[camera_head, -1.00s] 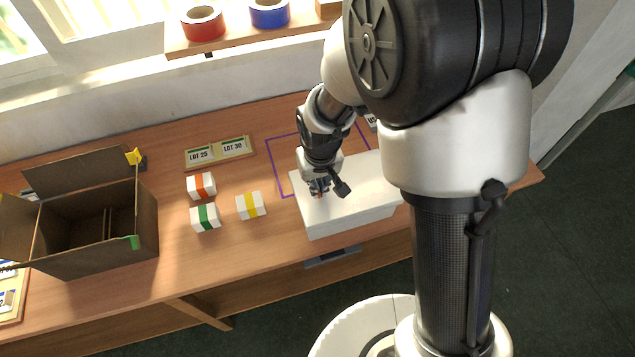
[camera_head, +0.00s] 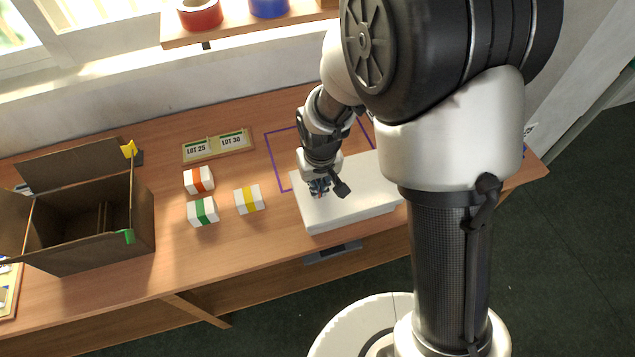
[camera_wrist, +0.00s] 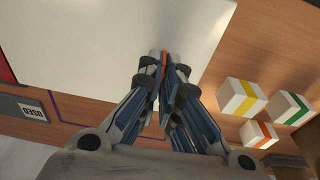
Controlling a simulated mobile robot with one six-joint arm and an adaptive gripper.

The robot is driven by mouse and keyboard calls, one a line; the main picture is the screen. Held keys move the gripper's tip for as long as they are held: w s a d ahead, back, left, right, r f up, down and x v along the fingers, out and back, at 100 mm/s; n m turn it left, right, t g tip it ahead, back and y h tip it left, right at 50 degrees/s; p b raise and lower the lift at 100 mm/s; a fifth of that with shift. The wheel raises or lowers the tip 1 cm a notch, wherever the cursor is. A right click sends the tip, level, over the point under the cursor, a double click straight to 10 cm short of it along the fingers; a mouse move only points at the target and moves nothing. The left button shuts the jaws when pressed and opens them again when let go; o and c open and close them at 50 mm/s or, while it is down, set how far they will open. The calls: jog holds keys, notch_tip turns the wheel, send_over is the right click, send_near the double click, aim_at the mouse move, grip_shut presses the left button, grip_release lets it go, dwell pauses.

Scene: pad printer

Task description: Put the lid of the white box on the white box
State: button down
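The white box (camera_head: 352,223) stands at the front edge of the table, right of the small boxes. Its flat white lid (camera_head: 365,190) lies over it, seemingly resting on the box or very near it; any small gap is hard to see. In the wrist view the lid (camera_wrist: 100,40) fills the upper left. My gripper (camera_head: 319,190) is over the lid's left end, pointing down. In the wrist view my gripper (camera_wrist: 163,58) has its fingertips nearly together, with a thin orange piece (camera_wrist: 164,62) between them, seemingly the lid's grip. My fingers hide most of it.
Three small white boxes with orange (camera_head: 199,181), green (camera_head: 203,211) and yellow (camera_head: 249,200) bands stand to the left. An open cardboard box (camera_head: 95,240) is farther left. A purple outline (camera_head: 275,160) on the table behind is largely clear. A LOT label board (camera_head: 217,146) lies behind.

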jog(key=c, duration=1.7)
grip_release()
jog(key=shift+r, duration=0.15)
jog(key=shift+r+p, duration=2.35)
jog(key=shift+r, duration=0.6)
